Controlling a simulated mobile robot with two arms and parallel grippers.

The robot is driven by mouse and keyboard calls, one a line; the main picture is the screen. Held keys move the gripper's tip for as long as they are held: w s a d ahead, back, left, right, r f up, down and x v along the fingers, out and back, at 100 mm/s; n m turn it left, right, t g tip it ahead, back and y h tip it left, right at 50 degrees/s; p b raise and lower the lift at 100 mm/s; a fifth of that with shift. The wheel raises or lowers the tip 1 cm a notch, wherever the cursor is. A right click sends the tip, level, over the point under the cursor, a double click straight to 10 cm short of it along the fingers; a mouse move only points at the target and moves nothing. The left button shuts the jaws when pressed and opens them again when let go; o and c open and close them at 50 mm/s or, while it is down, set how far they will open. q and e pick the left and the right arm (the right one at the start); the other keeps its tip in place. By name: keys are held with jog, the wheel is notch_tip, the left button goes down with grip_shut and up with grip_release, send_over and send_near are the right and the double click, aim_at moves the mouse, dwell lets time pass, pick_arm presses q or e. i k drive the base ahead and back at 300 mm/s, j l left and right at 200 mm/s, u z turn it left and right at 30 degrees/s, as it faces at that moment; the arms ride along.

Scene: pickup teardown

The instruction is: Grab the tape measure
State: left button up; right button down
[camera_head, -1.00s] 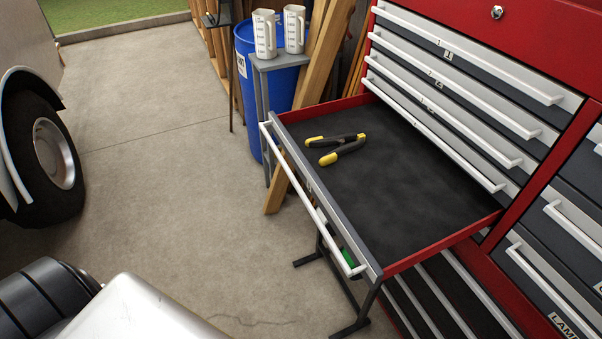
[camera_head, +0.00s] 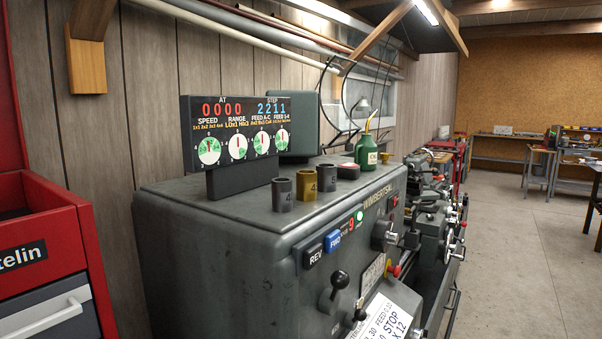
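I see no tape measure that I can make out in the head view. On top of the grey lathe cabinet (camera_head: 235,224) stand several small cylinders: a dark one (camera_head: 282,194), a brass-coloured one (camera_head: 307,186) and another dark one (camera_head: 327,178). Behind them lies a small dark item with a red top (camera_head: 348,170), too small to identify for certain. A green oil can (camera_head: 367,153) stands near it. Neither of my grippers is in view.
A digital readout panel (camera_head: 236,133) stands on the cabinet. A red tool chest (camera_head: 45,235) is at the left edge. Levers and knobs stick out from the cabinet's front. Concrete floor (camera_head: 515,240) is open at the right. Workbenches stand at the back.

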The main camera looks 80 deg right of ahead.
aim_at(350, 171)
jog(key=z, duration=2.9)
jog(key=l+u, duration=0.15)
jog(key=u, duration=0.25)
jog(key=l+u, duration=0.15)
jog(key=u, duration=0.3)
jog(key=l+u, duration=0.15)
jog(key=u, duration=0.25)
jog(key=k+l+u, duration=0.25)
jog(key=l, duration=0.25)
jog(key=k+l+u, duration=0.25)
jog(key=l, duration=0.2)
jog(key=k+l+u, duration=0.25)
jog(key=k+l, duration=0.05)
jog(key=l, duration=0.1)
